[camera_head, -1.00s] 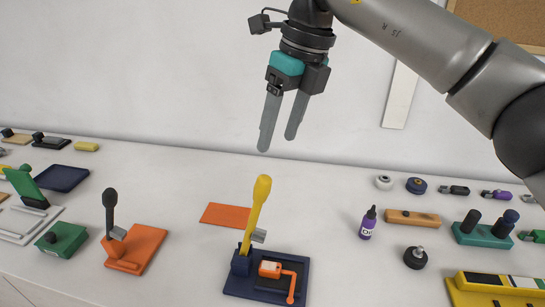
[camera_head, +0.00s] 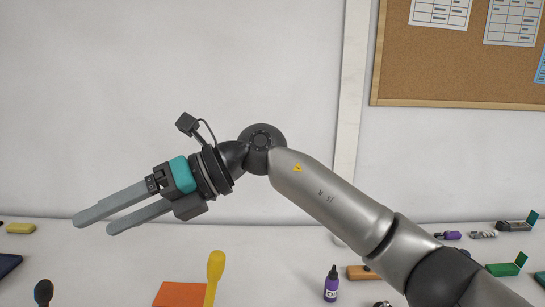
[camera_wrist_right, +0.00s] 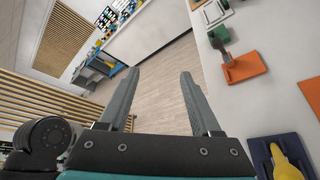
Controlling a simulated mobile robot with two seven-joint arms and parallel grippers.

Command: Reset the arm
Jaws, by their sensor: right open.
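My right arm comes in from the lower right in the head view. Its right gripper (camera_head: 92,224) points left and slightly down, with its two grey fingers apart and nothing between them. It is above and to the left of the yellow-handled lever (camera_head: 215,270) on the table. In the right wrist view, the same gripper (camera_wrist_right: 155,85) is open and empty, with the floor behind its fingers. My left gripper shows in neither view.
The white table holds an orange plate (camera_head: 180,294), a purple bottle (camera_head: 331,285), a dark knob (camera_head: 43,292) and a green box (camera_head: 507,268). A corkboard (camera_head: 460,75) hangs on the wall. The right wrist view shows an orange base (camera_wrist_right: 245,66) at the table's edge.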

